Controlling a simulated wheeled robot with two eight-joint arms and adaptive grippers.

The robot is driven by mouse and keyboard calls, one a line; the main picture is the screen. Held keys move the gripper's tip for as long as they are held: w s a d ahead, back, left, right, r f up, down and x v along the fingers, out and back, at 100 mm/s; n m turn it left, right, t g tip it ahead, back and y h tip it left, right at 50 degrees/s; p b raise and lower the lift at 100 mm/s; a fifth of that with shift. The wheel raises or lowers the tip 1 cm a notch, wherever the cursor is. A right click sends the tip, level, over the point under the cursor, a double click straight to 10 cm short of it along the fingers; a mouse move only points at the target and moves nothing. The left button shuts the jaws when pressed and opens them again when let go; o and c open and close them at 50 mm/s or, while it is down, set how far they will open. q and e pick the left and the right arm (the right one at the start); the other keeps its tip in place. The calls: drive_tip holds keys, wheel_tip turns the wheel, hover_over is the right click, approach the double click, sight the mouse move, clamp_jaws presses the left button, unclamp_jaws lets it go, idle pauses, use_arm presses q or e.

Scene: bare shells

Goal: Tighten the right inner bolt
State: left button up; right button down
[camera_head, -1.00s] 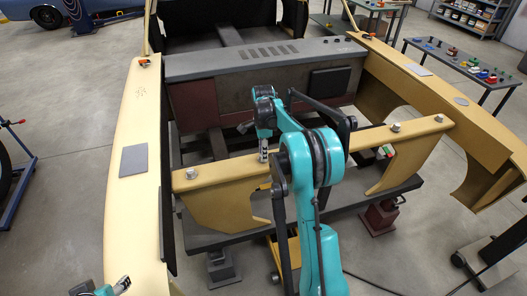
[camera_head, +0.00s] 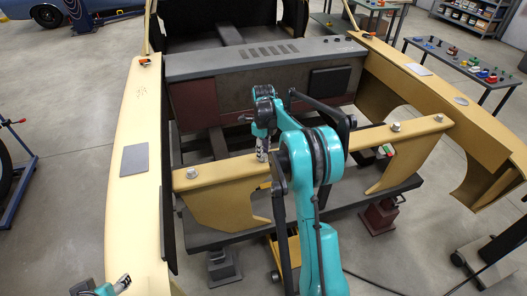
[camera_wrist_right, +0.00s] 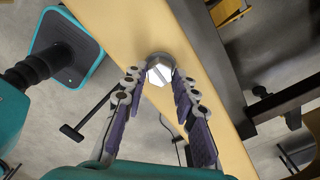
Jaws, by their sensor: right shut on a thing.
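A pale hexagonal bolt head (camera_wrist_right: 160,70) stands on the tan crossbeam (camera_wrist_right: 128,27) in the right wrist view. My right gripper (camera_wrist_right: 158,76) has a finger on each side of this bolt and is shut on it. In the head view my right gripper (camera_head: 262,157) reaches down onto the left half of the crossbeam (camera_head: 225,174), and the bolt there is hidden by the fingers. Other bolts show at the left end (camera_head: 191,173), on the right half (camera_head: 396,127) and near the right end (camera_head: 439,118). My left gripper (camera_head: 122,282) is at the bottom left, away from the beam, its opening unclear.
Tan side rails flank the frame on the left (camera_head: 133,205) and right (camera_head: 440,93). A grey panel (camera_head: 230,62) crosses behind the beam. Red and dark stands (camera_head: 381,217) support the frame. A tool table (camera_head: 462,62) is at the right.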

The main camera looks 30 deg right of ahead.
idle(0.5)
drive_tip(key=c, duration=1.2)
unclamp_jaws()
wheel_tip(320, 180, up, 12)
drive_tip(key=shift+r, duration=0.1)
